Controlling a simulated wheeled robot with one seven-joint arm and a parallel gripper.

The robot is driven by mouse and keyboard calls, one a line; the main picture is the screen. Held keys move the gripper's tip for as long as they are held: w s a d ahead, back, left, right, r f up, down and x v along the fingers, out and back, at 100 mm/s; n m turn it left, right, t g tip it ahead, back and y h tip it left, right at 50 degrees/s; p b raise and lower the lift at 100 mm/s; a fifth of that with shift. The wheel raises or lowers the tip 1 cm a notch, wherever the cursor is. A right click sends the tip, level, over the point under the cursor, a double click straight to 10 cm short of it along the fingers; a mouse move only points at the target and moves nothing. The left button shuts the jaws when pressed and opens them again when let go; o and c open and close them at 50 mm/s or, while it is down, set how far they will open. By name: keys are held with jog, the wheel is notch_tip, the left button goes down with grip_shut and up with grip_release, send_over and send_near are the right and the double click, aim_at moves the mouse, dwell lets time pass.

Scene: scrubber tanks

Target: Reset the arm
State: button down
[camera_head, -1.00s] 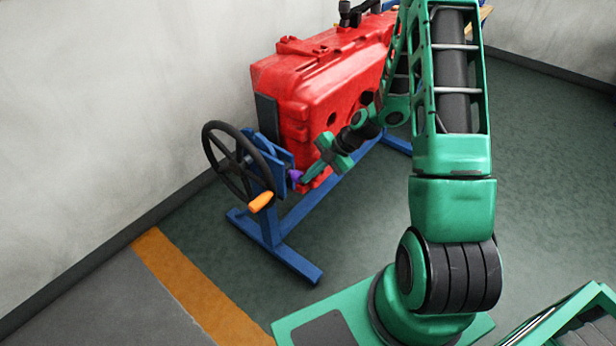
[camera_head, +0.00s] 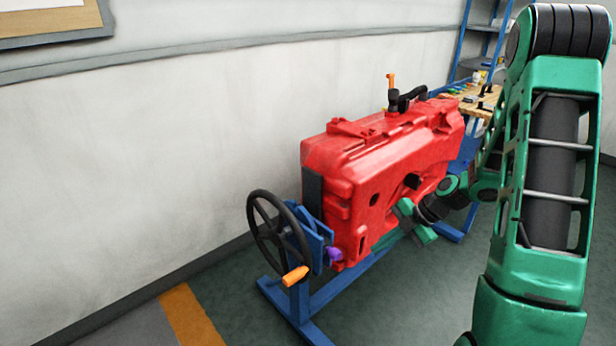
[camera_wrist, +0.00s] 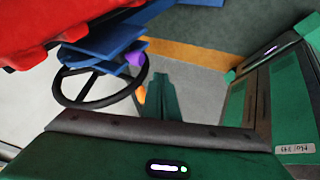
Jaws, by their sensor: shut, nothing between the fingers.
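My gripper (camera_head: 382,242) is in front of the lower side of the red tank (camera_head: 365,175), to the right of the purple knob (camera_head: 333,254), and apart from the knob. In the wrist view, its green fingers (camera_wrist: 161,84) are together with nothing between them. The tank is clamped on a blue stand (camera_head: 320,292). A black handwheel (camera_head: 252,228) with an orange handle (camera_head: 295,274) is at the stand's left end. The wrist view also shows the wheel (camera_wrist: 70,99) and purple knob (camera_wrist: 136,57) beyond the fingers.
A wooden workbench (camera_head: 478,102) with small items and a blue shelf (camera_head: 482,28) stand behind the tank. A pale wall (camera_head: 150,150) runs along the left and back. Green floor (camera_head: 235,300) is clear in front of the stand.

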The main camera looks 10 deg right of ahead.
jog(key=s+d+r+m+g+h, duration=0.1)
jog(key=s+r+m+h, duration=0.1)
jog(key=s+r+m, duration=0.4)
jog(key=s+d+r+m+g+h, duration=0.1)
jog(key=s+d+r+m+h, duration=0.1)
jog(key=s+r+m, duration=0.5)
jog(key=s+d+r+m+g+h, duration=0.1)
jog(key=s+r+m, duration=0.5)
jog(key=s+m, duration=0.8)
jog(key=shift+s+d+r+m+h, duration=0.2)
jog(key=shift+s+d+m+h, duration=0.15)
jog(key=shift+m+h, duration=0.45)
jog(key=shift+w+f, duration=0.25)
jog(key=shift+w, duration=0.4)
